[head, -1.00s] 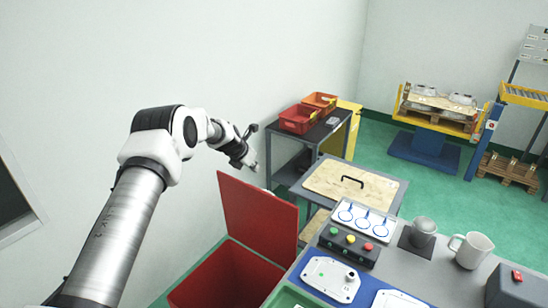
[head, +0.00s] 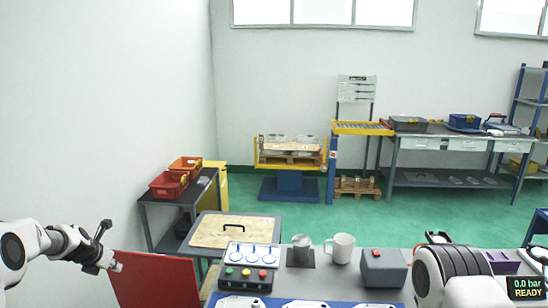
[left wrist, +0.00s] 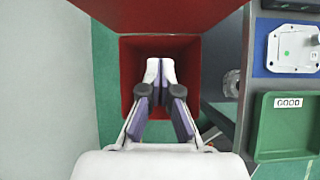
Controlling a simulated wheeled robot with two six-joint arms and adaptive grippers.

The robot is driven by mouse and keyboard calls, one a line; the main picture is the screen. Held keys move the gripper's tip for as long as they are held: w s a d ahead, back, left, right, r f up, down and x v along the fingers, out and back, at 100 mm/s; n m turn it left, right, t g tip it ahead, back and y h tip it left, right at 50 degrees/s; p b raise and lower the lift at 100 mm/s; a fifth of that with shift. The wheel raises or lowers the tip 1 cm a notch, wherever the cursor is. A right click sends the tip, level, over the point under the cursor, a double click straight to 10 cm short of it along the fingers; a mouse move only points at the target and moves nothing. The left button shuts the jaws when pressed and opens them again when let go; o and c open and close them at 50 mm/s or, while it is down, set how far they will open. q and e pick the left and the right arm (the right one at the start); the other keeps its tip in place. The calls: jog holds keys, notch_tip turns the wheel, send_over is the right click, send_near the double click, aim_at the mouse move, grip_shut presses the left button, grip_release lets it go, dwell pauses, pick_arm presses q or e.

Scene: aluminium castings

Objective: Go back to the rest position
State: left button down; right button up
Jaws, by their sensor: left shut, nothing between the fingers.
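A green tray (left wrist: 285,140) is right of the bin.

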pick_arm(q)
jog(key=s+d+f+m+g, duration=0.2)
jog(key=s+d+f+m, duration=0.55)
jog(key=s+f, duration=0.25)
jog(key=s+d+f+m+g, duration=0.2)
jog(key=s+d+f+m, duration=0.4)
jog(key=s+f+m, duration=0.4)
jog(key=s+d+r+m+g, duration=0.1)
jog(key=s+d+m, duration=0.3)
jog(key=s, duration=0.6)
jog(key=s+d+m+g, duration=0.1)
jog(key=s+d+m, duration=0.1)
jog(key=s+m, duration=0.65)
jog(key=s+d+r+m+g, duration=0.1)
jog(key=s+d+m, duration=0.25)
jog(key=s, duration=0.75)
notch_tip(320, 180, down, 12)
jog(key=b, duration=1.1)
jog(key=shift+a+y, duration=0.2)
jog(key=shift+y, duration=0.1)
pick_arm(e)
notch_tip(320, 180, down, 12)
jog(key=shift+w+r, duration=0.25)
pick_arm(q)
jog(key=shift+m, duration=0.25)
